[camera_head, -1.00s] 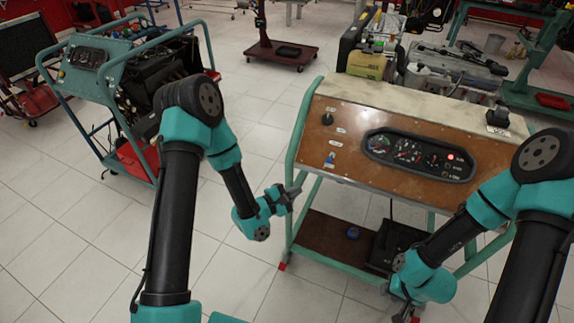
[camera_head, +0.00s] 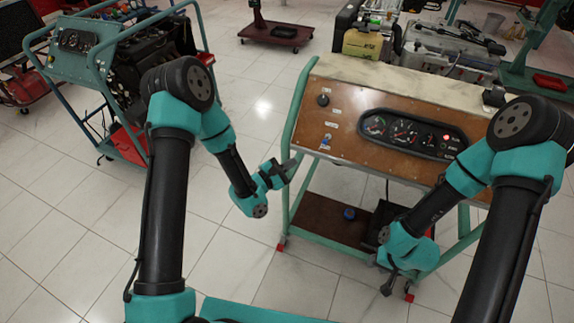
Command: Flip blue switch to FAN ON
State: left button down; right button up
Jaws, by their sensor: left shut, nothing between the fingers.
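The blue switch (camera_head: 327,139) is a small lever at the lower left of the brown control panel (camera_head: 345,95), under small white labels too small to read. My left gripper (camera_head: 291,163) is shut and empty, beside the panel's left frame post, left of and below the switch. A gap shows between it and the switch. My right gripper (camera_head: 387,288) hangs low in front of the trainer's lower shelf, far from the switch. Its fingers are small and dark, so its opening cannot be made out.
A gauge cluster (camera_head: 413,136) with a lit red lamp sits right of the switch. A dark knob (camera_head: 323,100) is above it. The green frame post (camera_head: 297,110) edges the panel's left side. Another engine trainer (camera_head: 90,55) stands at the left. Tiled floor between them is clear.

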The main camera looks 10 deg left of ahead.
aim_at(326, 139)
pick_arm(q)
jog(key=w+d+r, duration=0.1)
jog(key=d, duration=0.1)
jog(key=w+d, duration=0.2)
jog(key=w+d+r, duration=0.1)
jog(key=w+d, duration=0.1)
jog(key=shift+w+d+r, duration=0.15)
jog(key=shift+d+r, duration=0.15)
jog(key=shift+d, duration=0.1)
jog(key=shift+w+d+r, duration=0.1)
jog(key=shift+d+r, duration=0.2)
jog(key=shift+d, duration=0.05)
